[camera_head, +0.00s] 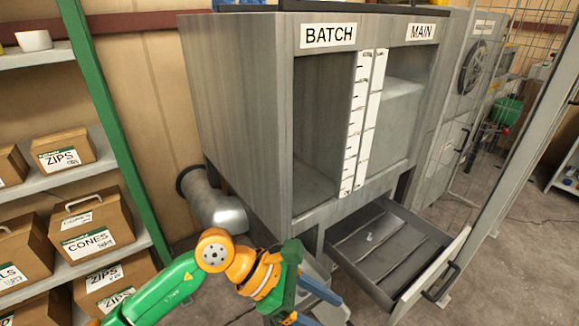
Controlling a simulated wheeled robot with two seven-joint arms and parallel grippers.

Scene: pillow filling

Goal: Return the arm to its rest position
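My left arm comes in from the bottom left, green and orange. My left gripper (318,304) is low in front of the machine, left of the open drawer. Its two bluish fingers appear spread apart, with nothing seen held between them; the lower finger is partly cut by the picture edge. My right arm and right gripper are not in view.
A grey metal machine (235,100) with BATCH and MAIN compartments stands ahead. Its drawer (447,262) is pulled open at lower right. A metal duct (220,208) sticks out at its left. A shelf (40,184) with several cardboard boxes stands at left.

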